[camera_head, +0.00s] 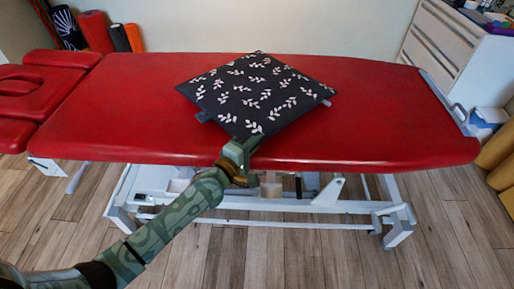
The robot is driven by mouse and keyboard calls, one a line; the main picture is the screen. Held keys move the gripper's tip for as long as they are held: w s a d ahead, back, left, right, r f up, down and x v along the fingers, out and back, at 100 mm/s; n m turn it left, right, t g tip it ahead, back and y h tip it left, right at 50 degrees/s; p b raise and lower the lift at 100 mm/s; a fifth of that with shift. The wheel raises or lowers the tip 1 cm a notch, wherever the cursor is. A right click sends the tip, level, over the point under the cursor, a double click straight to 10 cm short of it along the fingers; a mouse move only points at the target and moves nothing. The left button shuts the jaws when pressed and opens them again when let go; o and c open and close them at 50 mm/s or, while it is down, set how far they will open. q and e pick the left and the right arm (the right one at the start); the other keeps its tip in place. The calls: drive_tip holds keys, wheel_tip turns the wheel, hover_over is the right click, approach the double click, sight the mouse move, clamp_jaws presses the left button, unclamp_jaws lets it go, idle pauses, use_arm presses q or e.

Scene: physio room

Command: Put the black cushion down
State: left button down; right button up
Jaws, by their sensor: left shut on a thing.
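The black cushion (257,93) has a white leaf pattern and small grey tabs at its corners. It shows over the middle of the red treatment table (380,110). I cannot tell whether it touches the table top or is held just above it. My left gripper (243,150) is at the cushion's near corner, by the table's front edge, and is shut on it. The fingertips are partly hidden by the cushion. My right gripper is not in view.
The table top is clear on both sides of the cushion. A padded headrest (45,85) is at the left end. Rolled mats (97,32) stand behind at the left. A white drawer cabinet (450,45) stands at the right. Yellow rolls (497,150) are at the right edge.

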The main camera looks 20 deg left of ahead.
use_arm(q)
drive_tip(key=shift+f, duration=0.95)
drive_tip(key=shift+r, duration=0.35)
drive_tip(key=shift+f, duration=0.15)
drive_tip(key=c, duration=1.6)
unclamp_jaws()
drive_tip(key=shift+f, duration=0.1)
drive_tip(key=shift+c, duration=0.2)
drive_tip(key=shift+o, duration=0.5)
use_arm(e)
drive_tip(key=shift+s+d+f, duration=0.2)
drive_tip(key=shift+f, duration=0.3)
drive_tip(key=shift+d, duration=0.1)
